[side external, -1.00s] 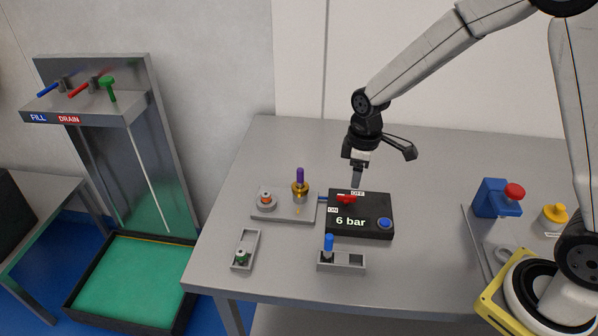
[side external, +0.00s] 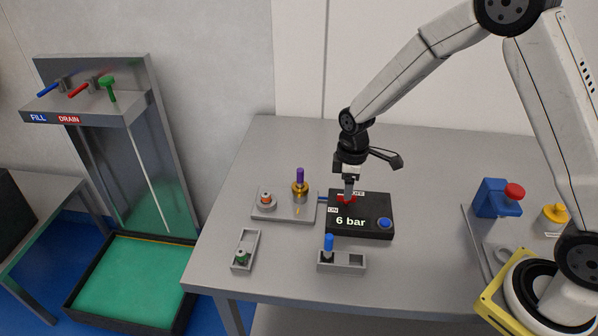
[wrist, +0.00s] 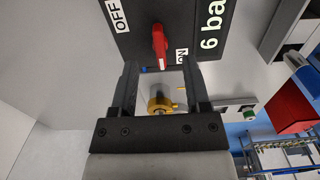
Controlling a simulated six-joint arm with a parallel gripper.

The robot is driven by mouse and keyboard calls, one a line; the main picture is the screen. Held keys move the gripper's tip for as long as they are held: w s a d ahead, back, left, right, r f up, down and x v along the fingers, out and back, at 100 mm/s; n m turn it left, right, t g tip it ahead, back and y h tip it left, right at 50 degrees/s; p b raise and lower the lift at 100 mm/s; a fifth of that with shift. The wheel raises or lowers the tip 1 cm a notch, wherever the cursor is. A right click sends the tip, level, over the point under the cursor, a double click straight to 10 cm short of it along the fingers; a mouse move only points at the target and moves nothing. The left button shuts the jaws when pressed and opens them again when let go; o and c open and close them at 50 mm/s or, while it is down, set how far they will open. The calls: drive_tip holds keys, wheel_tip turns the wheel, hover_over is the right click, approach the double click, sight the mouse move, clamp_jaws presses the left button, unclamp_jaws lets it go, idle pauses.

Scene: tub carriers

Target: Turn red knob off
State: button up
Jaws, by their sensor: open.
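The red knob (side external: 343,199) sits on top of the black box (side external: 375,205), which reads "6 bar". In the side view my gripper (side external: 348,198) points down right at the knob and partly hides it. In the wrist view the red knob (wrist: 159,45) lies just beyond the two fingertips of my open gripper (wrist: 159,68), in line with the gap. I cannot tell whether the fingers touch it. Its white-marked end points toward the ON label's side (wrist: 181,55), away from the OFF label (wrist: 120,15).
A blue button (side external: 384,224) is on the box. Left is a grey plate (side external: 284,215) with a brass fitting (side external: 300,191). A blue-handled part (side external: 328,244) stands in a tray in front. A blue-and-red device (side external: 495,199) stands right. The table behind the box is clear.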

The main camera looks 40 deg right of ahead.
drive_tip(key=shift+f, duration=1.85)
clamp_jaws()
